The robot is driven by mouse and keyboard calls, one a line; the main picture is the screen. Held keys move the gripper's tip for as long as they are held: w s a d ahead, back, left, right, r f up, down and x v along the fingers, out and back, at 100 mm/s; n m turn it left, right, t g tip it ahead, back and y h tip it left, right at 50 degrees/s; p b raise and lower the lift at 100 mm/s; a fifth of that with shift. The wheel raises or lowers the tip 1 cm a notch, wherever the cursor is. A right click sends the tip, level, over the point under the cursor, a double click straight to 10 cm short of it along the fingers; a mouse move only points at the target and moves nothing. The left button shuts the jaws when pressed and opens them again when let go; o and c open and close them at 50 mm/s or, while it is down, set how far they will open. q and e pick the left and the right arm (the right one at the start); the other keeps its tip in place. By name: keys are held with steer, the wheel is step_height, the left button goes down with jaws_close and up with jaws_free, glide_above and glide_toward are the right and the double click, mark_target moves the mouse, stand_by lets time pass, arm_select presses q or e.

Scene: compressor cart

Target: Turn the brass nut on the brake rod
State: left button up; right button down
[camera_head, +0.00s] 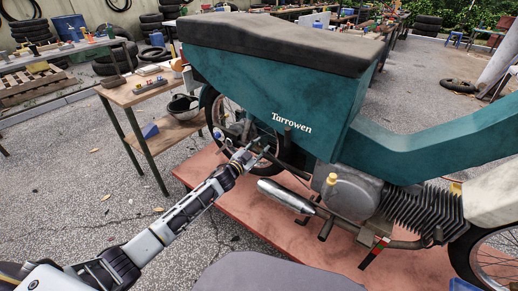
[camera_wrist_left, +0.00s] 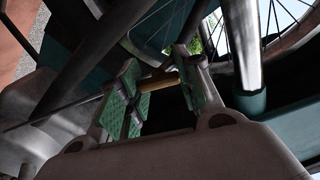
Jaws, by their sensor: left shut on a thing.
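The brass nut (camera_wrist_left: 158,82) shows in the left wrist view as a short golden cylinder between the green-padded fingers of my left gripper (camera_wrist_left: 160,88). The fingers are shut on it. A thin dark rod (camera_wrist_left: 55,114), likely the brake rod, runs to the left from the gripper. In the head view my left gripper (camera_head: 250,156) reaches in beside the rear wheel of the teal moped (camera_head: 270,95). The nut is too small and covered to make out there. My right gripper is not in view.
The moped stands on a reddish platform (camera_head: 245,208). Its silver exhaust (camera_head: 286,195) and engine (camera_head: 350,195) are just right of my left gripper. A wooden table (camera_head: 127,95) with a bowl (camera_head: 183,108) stands to the left. The paved floor at front left is mostly clear.

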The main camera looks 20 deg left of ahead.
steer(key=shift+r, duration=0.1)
arm_select(q)
steer(key=shift+m+p, duration=0.3)
steer(key=shift+m, duration=0.1)
steer(key=shift+m+p, duration=0.3)
steer(key=shift+m, duration=0.4)
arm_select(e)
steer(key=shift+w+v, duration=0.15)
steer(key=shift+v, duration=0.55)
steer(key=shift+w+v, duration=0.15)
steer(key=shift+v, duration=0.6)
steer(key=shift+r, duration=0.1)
arm_select(q)
steer(key=o, duration=1)
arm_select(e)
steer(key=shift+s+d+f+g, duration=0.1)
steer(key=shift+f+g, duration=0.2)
arm_select(q)
steer(key=shift+o, duration=0.2)
steer(key=v, duration=1.2)
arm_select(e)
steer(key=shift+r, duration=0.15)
